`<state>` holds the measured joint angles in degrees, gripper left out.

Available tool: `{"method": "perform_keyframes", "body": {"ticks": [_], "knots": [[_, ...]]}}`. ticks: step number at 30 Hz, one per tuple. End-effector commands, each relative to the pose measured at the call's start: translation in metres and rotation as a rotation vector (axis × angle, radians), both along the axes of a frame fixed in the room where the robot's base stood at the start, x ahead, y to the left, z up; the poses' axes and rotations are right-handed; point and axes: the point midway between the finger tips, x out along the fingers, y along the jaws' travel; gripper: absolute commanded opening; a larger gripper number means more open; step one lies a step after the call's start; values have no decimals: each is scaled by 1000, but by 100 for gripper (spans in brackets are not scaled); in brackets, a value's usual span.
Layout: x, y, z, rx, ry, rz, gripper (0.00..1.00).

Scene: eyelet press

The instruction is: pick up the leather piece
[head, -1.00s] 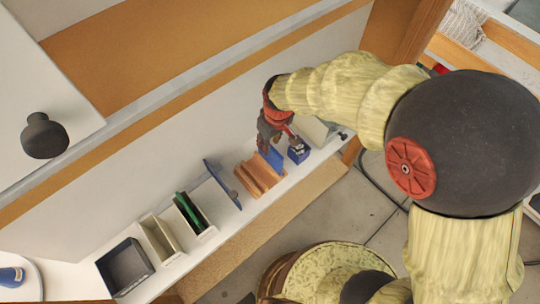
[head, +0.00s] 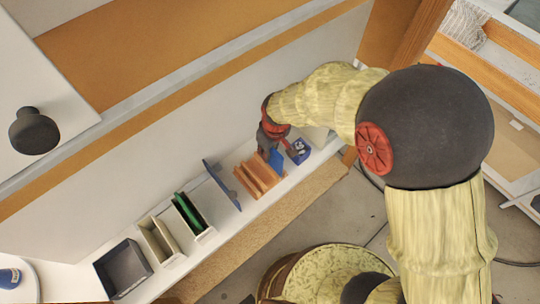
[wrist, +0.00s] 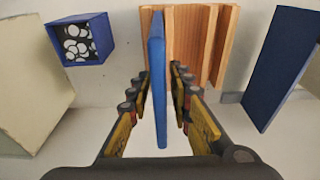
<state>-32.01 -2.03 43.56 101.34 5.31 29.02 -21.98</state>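The leather piece appears to be the thin blue slab (wrist: 157,80), standing on edge at the side of a wooden rack (wrist: 183,45). In the head view, the blue piece (head: 276,158) shows at the right end of the rack (head: 256,177), partly hidden by my gripper. My gripper (wrist: 161,72) is open, with one finger on each side of the blue piece. Narrow gaps seem to show between the fingers and the piece. In the head view my gripper (head: 268,145) is at the rack, over the narrow shelf.
A blue box of pale round eyelets (wrist: 82,42) stands left of the gripper in the wrist view. A beige block (wrist: 30,85) is further left. A blue upright panel (wrist: 278,70) stands to the right. Green pieces (head: 188,213) and a dark bin (head: 122,268) are further along the shelf.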

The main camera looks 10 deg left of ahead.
Motion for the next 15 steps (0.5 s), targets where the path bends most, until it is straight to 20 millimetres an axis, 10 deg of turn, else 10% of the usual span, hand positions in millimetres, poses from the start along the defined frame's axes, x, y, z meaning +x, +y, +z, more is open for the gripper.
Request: {"method": "perform_keyframes", "body": {"ticks": [15], "knots": [[0,0,0,0,0,0,0]]}}
